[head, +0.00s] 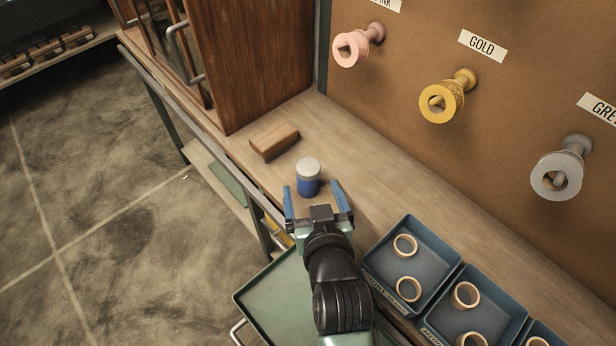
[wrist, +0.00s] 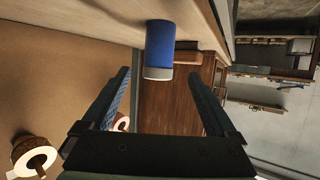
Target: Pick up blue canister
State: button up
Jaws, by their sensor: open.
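The blue canister (head: 308,184) stands upright on the wooden bench, with a grey-white top and a blue lower body. In the wrist view the canister (wrist: 159,44) appears upside down, ahead of the fingertips and roughly midway between the two fingers. My gripper (head: 314,196) is open and empty, with its blue fingers spread wide. The canister stands just beyond the fingertips and looks apart from both of them. My gripper also shows in the wrist view (wrist: 160,75), with a finger on each side.
A brown wooden block (head: 274,140) lies behind the canister, near a wooden cabinet (head: 250,60). Blue trays (head: 447,285) with tape rings sit to the right. Pink, gold and grey spools (head: 441,102) hang on the brown board. The bench's front edge is close by on the left.

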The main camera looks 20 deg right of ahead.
aim_at(310, 181)
jog(key=shift+b+x, duration=0.3)
jog(key=shift+x, duration=3.35)
jog(key=shift+d, duration=0.15)
grip_shut()
